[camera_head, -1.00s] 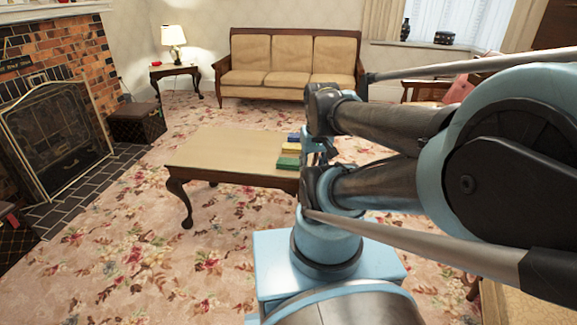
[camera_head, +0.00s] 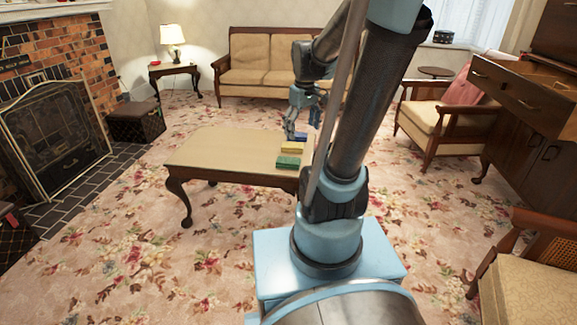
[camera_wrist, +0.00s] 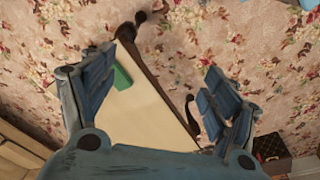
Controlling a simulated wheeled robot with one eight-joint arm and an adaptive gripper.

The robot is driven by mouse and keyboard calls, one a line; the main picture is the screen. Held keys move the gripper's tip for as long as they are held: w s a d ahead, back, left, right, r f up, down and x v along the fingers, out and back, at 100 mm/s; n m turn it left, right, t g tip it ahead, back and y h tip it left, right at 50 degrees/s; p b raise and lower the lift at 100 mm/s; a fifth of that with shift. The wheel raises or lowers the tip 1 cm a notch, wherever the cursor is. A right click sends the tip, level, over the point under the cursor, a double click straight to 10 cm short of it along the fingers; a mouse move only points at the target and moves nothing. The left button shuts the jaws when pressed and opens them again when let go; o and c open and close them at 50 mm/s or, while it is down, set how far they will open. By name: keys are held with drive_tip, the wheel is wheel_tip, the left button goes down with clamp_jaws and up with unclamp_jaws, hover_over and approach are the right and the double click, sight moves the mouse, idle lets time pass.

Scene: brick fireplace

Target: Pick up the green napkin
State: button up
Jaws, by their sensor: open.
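The green napkin (camera_head: 288,162) lies on the coffee table (camera_head: 215,150), near its right end, at the near edge. It also shows in the wrist view (camera_wrist: 122,76), close to the left finger. My gripper (camera_head: 291,135) is above the far right part of the table, near the blue item. In the wrist view its fingers (camera_wrist: 158,88) are spread wide with nothing between them touching. The yellow and blue items do not show in the wrist view.
A sofa (camera_head: 262,80) stands behind the table, and an armchair (camera_head: 440,112) stands to the right. A fireplace screen (camera_head: 55,135) and a dark box (camera_head: 136,122) are at the left. The floral carpet (camera_head: 130,240) in front of the table is clear.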

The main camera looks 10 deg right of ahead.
drive_tip(key=w+f+n, duration=0.3)
drive_tip(key=w+n, duration=0.1)
drive_tip(key=w, duration=1.1)
drive_tip(key=n+g, duration=0.1)
drive_tip(key=n, duration=0.4)
hover_over(288, 160)
wheel_tip(288, 160, down, 23)
drive_tip(key=shift+w+a+f, duration=0.1)
drive_tip(key=shift+f, duration=0.05)
drive_tip(key=shift+d+f, duration=0.2)
drive_tip(key=shift+f, duration=2.5)
drive_tip(key=shift+c, duration=0.6)
drive_tip(key=c, duration=1)
